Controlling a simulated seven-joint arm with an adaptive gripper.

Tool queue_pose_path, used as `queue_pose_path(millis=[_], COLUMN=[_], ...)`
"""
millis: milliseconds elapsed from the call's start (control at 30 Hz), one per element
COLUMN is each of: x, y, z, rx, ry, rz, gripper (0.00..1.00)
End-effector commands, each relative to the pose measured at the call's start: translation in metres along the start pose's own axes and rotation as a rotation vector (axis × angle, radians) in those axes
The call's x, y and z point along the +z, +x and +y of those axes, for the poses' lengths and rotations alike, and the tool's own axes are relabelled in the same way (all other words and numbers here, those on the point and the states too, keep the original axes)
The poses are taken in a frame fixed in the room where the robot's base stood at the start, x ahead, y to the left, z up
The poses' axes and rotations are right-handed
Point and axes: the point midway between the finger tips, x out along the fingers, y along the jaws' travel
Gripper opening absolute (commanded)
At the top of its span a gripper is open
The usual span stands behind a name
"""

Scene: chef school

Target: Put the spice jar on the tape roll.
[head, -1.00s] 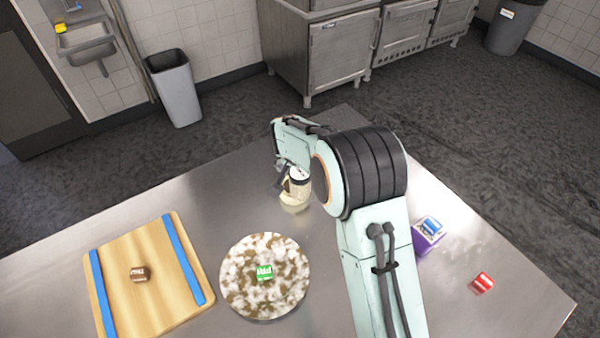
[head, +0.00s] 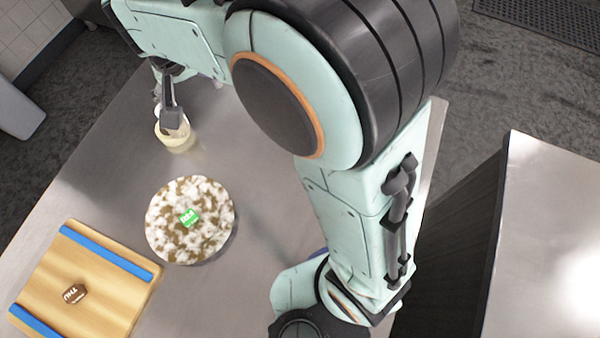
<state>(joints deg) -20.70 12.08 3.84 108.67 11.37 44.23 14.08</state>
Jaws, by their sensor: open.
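The cream tape roll (head: 177,145) is on the metal table, beyond the round speckled board. My gripper (head: 170,112) is directly over it, pointing down, with its jaws open. A dark finger covers much of this spot. The spice jar is mostly hidden behind the finger; only pale edges show around it. I cannot tell whether the jar rests on the roll or whether the fingers touch it.
The round speckled board (head: 163,238) carries a small green box (head: 190,217). A wooden board (head: 95,262) with blue strips holds a small brown item (head: 75,293). Another metal counter (head: 555,220) stands at right. My arm covers the table's right part.

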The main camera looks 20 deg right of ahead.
Motion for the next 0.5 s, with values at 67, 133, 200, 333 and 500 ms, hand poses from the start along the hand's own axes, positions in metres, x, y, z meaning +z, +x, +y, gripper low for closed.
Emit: queue_pose_path(millis=[67, 133, 200, 333, 500], x=[0.041, 0.084, 0.127, 0.191, 0.229], y=[-0.028, -0.045, -0.057, -0.067, -0.069], z=[0.042, 0.068, 0.086, 0.101, 0.104], rx=[-0.002, -0.014, -0.032, -0.068, -0.096], ry=[-0.002, -0.013, -0.027, -0.052, -0.072], rz=[-0.057, -0.116, -0.169, -0.242, -0.284], gripper=[0.84, 0.84, 0.84, 0.84, 0.84])
